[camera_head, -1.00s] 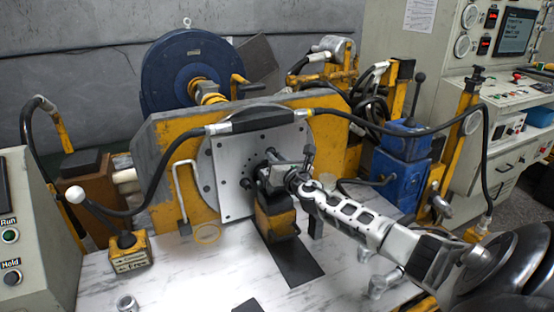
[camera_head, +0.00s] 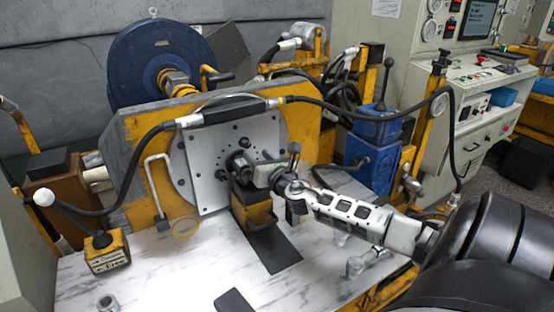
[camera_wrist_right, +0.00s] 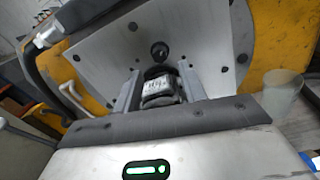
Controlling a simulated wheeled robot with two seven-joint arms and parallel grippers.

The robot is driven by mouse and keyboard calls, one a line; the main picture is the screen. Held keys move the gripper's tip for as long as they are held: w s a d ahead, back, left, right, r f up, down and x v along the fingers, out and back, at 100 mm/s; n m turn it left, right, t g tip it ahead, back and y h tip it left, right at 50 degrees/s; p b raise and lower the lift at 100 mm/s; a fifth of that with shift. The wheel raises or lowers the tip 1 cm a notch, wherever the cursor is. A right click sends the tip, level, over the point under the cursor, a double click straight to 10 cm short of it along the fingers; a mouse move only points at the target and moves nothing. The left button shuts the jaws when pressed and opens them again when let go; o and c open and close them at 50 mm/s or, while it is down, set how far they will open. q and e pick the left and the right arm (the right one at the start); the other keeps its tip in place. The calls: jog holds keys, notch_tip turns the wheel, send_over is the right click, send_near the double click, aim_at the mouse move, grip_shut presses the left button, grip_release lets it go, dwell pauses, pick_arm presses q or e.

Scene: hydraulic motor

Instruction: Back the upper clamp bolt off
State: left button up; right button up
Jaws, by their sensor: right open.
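My right gripper (camera_head: 268,170) is at the front of a pale square plate (camera_head: 208,180), by a dark and grey fitting (camera_head: 240,165) above a yellow block (camera_head: 254,212). In the right wrist view its two fingers (camera_wrist_right: 158,74) are spread apart. A worn grey, dark-topped part (camera_wrist_right: 162,90) lies between them, with gaps showing at its sides. Behind it a round black piece (camera_wrist_right: 159,51) stands at the plate. I cannot tell which of these parts is the upper clamp bolt. My left gripper is out of view.
A black hose (camera_head: 350,118) arches over the yellow upright (camera_head: 140,130). A blue pump (camera_head: 370,150) with a lever stands to the right. A small yellow box (camera_head: 108,252) and a metal cup (camera_head: 107,303) are at the left. The white tabletop (camera_head: 185,265) has free room in front.

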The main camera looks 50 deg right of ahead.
jog(key=v, duration=1)
jog(key=shift+s, duration=0.35)
jog(key=s+a+f+m+g, duration=0.9)
jog(key=s+a+f+m, duration=0.2)
jog(key=m, duration=0.9)
jog(key=s+a+f+m+g+y, duration=0.1)
jog(key=s+a+m+g+y, duration=0.65)
jog(key=a, duration=0.85)
jog(key=w+a+f+t, duration=0.1)
jog(key=f+t, duration=0.1)
jog(key=w+a+f+t, duration=0.1)
jog(key=f+t, duration=0.1)
jog(key=t, duration=0.1)
jog(key=w+a+f+t, duration=0.1)
jog(key=a+f+t, duration=0.1)
jog(key=t, duration=0.1)
jog(key=shift+w+a+f+t+y, duration=0.1)
jog(key=shift+w+f+t+y, duration=0.05)
jog(key=shift+w+t+y, duration=0.15)
jog(key=shift+w+a+f+t+y, duration=0.15)
jog(key=shift+a+t+y, duration=0.15)
jog(key=shift+t, duration=0.25)
